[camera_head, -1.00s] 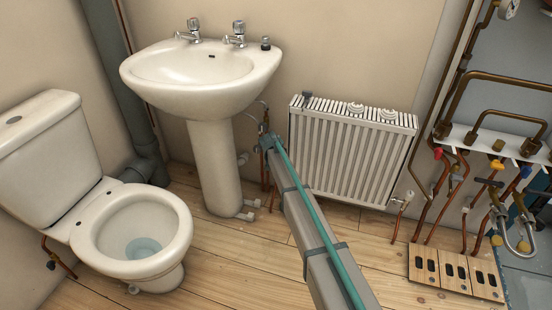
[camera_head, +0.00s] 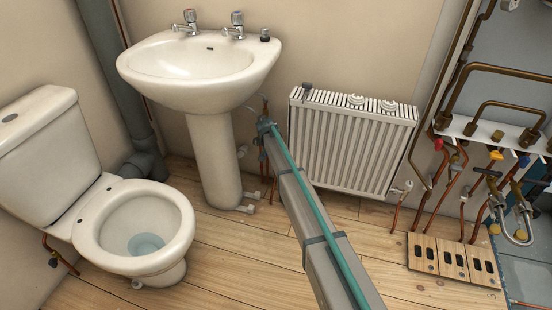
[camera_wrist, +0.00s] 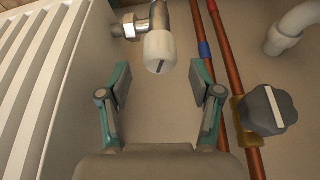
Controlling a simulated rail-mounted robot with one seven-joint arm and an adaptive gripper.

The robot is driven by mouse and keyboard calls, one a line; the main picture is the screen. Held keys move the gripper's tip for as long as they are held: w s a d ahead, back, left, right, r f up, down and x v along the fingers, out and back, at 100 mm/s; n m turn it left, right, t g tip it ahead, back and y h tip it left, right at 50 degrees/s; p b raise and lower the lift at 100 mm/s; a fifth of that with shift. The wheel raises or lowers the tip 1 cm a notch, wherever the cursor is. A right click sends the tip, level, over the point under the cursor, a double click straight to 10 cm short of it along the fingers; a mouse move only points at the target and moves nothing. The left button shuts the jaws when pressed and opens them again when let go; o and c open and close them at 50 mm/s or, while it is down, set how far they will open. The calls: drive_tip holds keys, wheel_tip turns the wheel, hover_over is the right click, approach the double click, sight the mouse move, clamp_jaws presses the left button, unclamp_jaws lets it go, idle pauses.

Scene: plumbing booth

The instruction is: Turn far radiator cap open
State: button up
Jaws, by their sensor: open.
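The white radiator (camera_head: 352,145) stands against the wall in the head view, and part of it shows at left in the wrist view (camera_wrist: 35,75). In the wrist view, a white cap (camera_wrist: 160,52) with a dark slot sits on a metal valve fitting beside the radiator. My gripper (camera_wrist: 160,82) is open and empty. Its two fingers stand apart on either side below the cap in the picture, and they do not appear to touch it. In the head view my arm reaches to the left side of the radiator, and this cap is not visible there.
In the wrist view, copper pipes (camera_wrist: 215,60) and a dark grey knob (camera_wrist: 269,110) are close on the right, with a white pipe (camera_wrist: 293,28) beyond. The sink (camera_head: 197,75) is left of my arm. Another radiator valve (camera_head: 402,188) is at the radiator's right.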

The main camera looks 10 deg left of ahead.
drive_tip(key=shift+b+x, duration=0.35)
drive_tip(key=shift+x, duration=1.55)
drive_tip(key=c, duration=1.1)
drive_tip(key=shift+r+n+y+p, duration=0.3)
drive_tip(key=shift+n+p, duration=0.5)
drive_tip(key=shift+p, duration=0.35)
drive_tip(key=shift+c, duration=0.2)
drive_tip(key=shift+n+y+p, duration=0.3)
drive_tip(key=shift+n+p, duration=0.5)
drive_tip(key=shift+p, duration=0.05)
drive_tip(key=shift+a+f+n+y+p, duration=0.1)
drive_tip(key=shift+f+n+y+p, duration=0.25)
drive_tip(key=shift+n, duration=0.35)
